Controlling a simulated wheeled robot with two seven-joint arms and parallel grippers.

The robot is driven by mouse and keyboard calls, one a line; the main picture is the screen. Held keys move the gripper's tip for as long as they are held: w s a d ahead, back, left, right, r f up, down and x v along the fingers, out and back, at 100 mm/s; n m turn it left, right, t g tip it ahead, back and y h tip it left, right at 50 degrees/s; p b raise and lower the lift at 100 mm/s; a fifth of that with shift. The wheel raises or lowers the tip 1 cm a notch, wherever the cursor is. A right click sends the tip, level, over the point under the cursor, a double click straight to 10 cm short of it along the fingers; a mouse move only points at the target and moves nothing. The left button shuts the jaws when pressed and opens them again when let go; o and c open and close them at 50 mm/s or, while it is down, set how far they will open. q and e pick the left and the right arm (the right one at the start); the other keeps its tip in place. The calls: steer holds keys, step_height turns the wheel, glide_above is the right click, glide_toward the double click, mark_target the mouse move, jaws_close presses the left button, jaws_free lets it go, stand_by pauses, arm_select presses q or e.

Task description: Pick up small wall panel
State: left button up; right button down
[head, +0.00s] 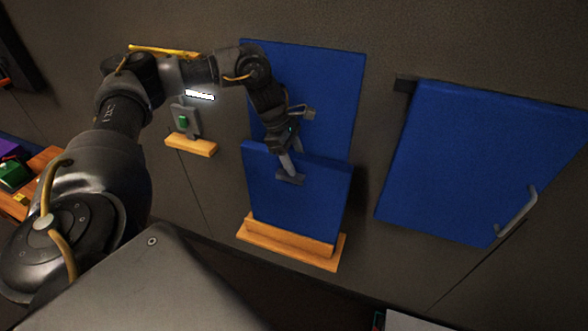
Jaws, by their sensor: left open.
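A small blue panel (275,208) stands upright on a wooden ledge (290,248) against the dark wall, at the middle of the head view. My left gripper (289,170) is at its top edge, pointing down. It is open, and a grey fingertip shows in front of the panel's upper face. The other finger is hidden, so I cannot tell whether the jaws straddle the panel or touch it. My right gripper is out of view.
A larger blue panel (335,85) is on the wall behind my left gripper. A blue door-like panel (470,155) with a grey handle (517,214) is at right. A grey device with a green button (183,122) sits above a small wooden shelf (190,146) at left.

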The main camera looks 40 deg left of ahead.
arm_select(q)
steer(key=shift+f, duration=0.2)
stand_by(0.3)
jaws_close()
stand_by(0.3)
